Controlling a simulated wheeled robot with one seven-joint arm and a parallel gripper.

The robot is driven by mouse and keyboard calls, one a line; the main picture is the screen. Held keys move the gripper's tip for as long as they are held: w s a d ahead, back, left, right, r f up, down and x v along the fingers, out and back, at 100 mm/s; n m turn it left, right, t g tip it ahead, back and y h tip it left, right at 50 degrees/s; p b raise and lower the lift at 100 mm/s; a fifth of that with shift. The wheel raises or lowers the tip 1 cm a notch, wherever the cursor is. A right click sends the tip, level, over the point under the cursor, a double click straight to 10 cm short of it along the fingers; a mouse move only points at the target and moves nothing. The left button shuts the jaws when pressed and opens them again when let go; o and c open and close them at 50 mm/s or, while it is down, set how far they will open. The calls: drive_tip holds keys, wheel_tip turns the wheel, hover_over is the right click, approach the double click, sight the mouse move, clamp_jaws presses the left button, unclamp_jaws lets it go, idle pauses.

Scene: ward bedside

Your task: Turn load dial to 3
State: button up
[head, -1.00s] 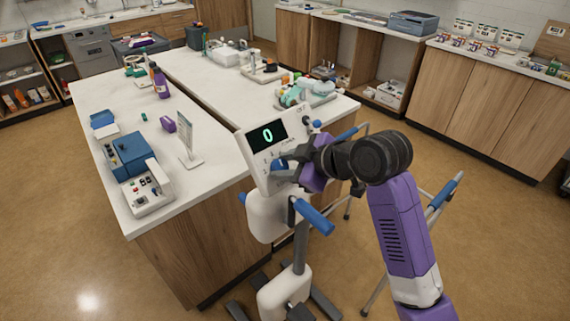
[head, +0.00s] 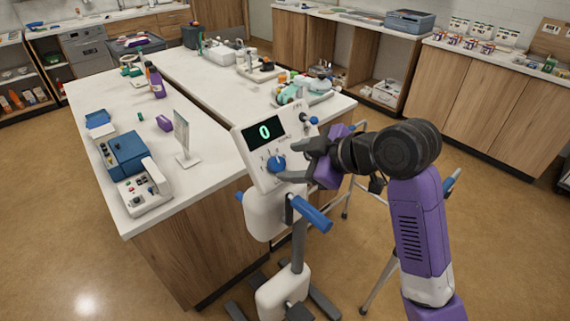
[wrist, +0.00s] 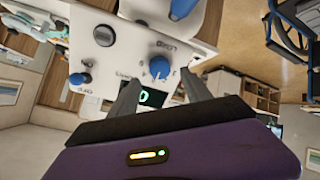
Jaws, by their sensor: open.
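The load dial (head: 276,164) is a blue round knob on the white tilted console (head: 254,178), below a dark display (head: 264,132) reading 0 in green. Small marks surround the dial, but its pointer is too small to read for certain. In the wrist view, the dial (wrist: 160,68) appears upside down, just beyond and between my finger ends. My gripper (head: 289,162) is open and empty, its two dark fingers just right of the dial in the head view. The fingers appear apart from the dial.
A smaller blue knob (head: 314,120) sits at the console's upper right. A blue handle (head: 311,214) sticks out below the console. The white counter (head: 205,190) stands close on the left, and a walking frame (head: 378,282) is behind my arm.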

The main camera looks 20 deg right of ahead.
drive_tip(key=v, duration=0.3)
drive_tip(key=shift+s+r, duration=0.1)
drive_tip(key=shift+s, duration=0.05)
idle(0.4)
